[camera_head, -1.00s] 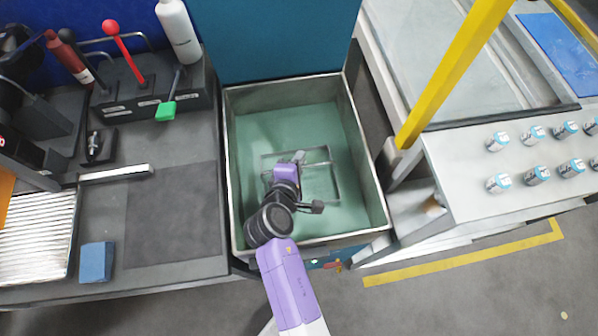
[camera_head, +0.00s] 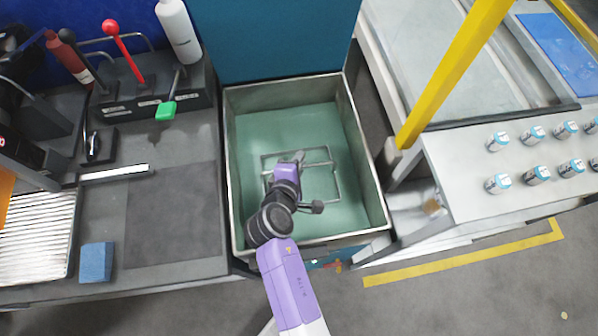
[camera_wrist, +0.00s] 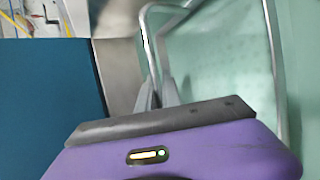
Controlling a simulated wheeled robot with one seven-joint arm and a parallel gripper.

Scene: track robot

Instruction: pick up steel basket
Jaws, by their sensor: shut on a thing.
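The steel basket (camera_head: 337,180) shows as a thin rectangular wire frame inside the green-floored metal tank. In the wrist view my gripper (camera_wrist: 158,98) is shut on a bent steel rod of the basket (camera_wrist: 146,38). Another straight rod of the basket runs down the right of that view. My wrist and arm hide the left part of the basket in the head view.
The tank's metal rim (camera_head: 372,185) surrounds the arm closely. A dark workbench (camera_head: 175,220) with a blue block (camera_head: 96,262) and levers is on the left. A yellow post (camera_head: 450,75) and a counter with several small cans (camera_head: 498,183) stand on the right.

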